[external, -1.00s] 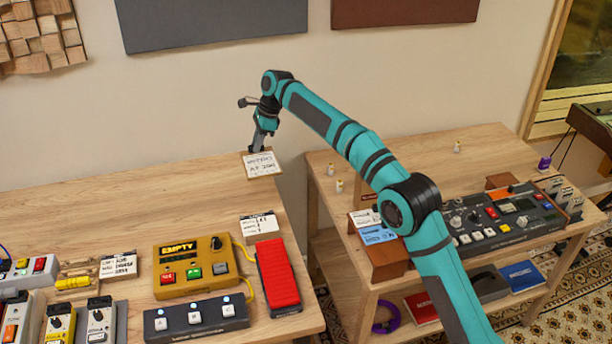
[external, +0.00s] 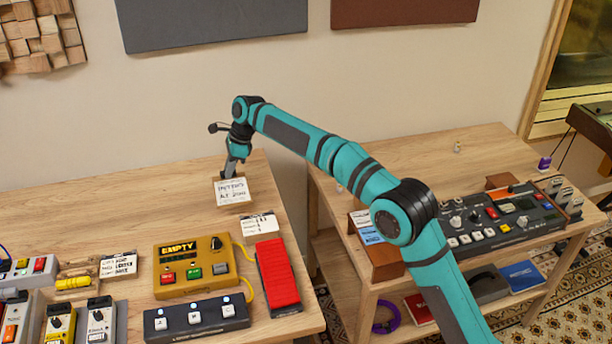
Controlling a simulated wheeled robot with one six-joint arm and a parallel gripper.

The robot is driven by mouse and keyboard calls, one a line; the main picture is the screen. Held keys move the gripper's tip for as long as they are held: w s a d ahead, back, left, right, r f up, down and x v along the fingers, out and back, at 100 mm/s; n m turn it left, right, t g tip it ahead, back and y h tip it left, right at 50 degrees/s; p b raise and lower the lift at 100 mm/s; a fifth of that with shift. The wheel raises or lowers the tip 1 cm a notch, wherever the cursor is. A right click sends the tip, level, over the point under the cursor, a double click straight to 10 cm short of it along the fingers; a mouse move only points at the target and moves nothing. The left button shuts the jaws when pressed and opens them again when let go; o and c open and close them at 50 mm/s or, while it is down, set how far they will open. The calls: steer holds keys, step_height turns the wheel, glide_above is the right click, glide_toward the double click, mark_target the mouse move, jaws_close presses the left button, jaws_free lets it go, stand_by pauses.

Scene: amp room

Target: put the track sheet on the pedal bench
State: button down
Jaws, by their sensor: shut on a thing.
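The track sheet (external: 231,192) is a small pale card with dark handwriting, in the external view. My gripper (external: 231,172) is shut on its far edge. The sheet is over the back right part of the pedal bench (external: 120,215), a light wooden table on the left. I cannot tell whether the sheet touches the bench top or hangs a little above it. The fingertips are partly hidden at the sheet's edge.
Near the sheet are a white label card (external: 260,227), a yellow looper pedal (external: 193,267) marked EMPTY and a red pedal (external: 277,275). The bench's back left is clear. A second table (external: 430,150) with a mixer (external: 490,215) stands right, across a gap.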

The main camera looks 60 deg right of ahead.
mark_target(230, 176)
steer(key=shift+f, duration=2.6)
steer(key=shift+f, duration=0.15)
steer(key=c, duration=1.3)
jaws_free()
steer(key=shift+c, duration=0.2)
steer(key=v, duration=1.1)
steer(key=shift+s+d+r, duration=0.15)
steer(key=shift+r, duration=0.45)
